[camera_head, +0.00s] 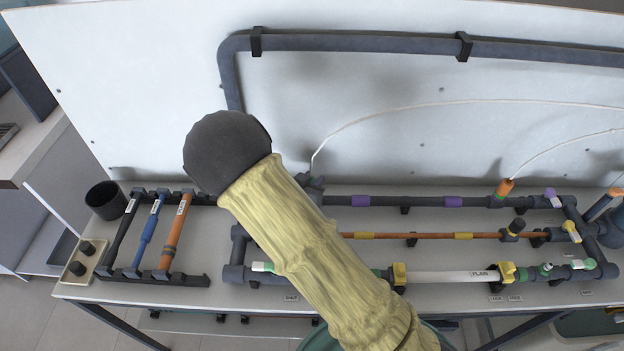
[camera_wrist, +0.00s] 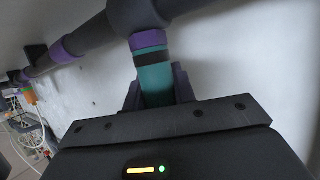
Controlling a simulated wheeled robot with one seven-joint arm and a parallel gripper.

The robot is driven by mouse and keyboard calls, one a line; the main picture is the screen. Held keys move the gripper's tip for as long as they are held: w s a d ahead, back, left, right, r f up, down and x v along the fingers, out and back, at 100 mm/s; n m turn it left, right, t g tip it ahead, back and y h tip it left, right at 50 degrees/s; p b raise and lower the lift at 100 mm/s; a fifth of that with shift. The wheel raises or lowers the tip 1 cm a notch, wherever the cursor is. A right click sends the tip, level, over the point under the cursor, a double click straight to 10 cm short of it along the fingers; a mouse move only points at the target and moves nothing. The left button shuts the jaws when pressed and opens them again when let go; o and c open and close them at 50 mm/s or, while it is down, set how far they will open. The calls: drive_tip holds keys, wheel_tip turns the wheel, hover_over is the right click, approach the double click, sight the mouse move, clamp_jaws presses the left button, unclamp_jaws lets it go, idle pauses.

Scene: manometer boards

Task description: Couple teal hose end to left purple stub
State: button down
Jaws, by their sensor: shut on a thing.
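In the wrist view, my gripper (camera_wrist: 157,90) is shut on the teal hose end (camera_wrist: 154,72), which has a black band near its tip. Directly beyond it, in line, a purple stub (camera_wrist: 148,39) comes off a dark grey pipe fitting (camera_wrist: 140,14). The teal tip appears to meet the purple stub; I cannot tell whether it is pushed on. In the head view my arm hides the teal end and the stub.
A dark pipe (camera_head: 385,201) with purple bands runs along the board, with an orange hose end (camera_head: 504,188) at right. Lower pipes carry valves and a white tube (camera_head: 455,277). A rack (camera_head: 155,278) and black cup (camera_head: 106,200) stand at left. The white back panel (camera_head: 130,70) is close behind.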

idle(0.3)
drive_tip(key=c, duration=1.1)
unclamp_jaws()
drive_tip(key=shift+o, duration=0.2)
drive_tip(key=v, duration=1.7)
drive_tip(key=shift+s+p, duration=0.2)
drive_tip(key=shift+p, duration=0.2)
drive_tip(key=shift+w+r, duration=0.1)
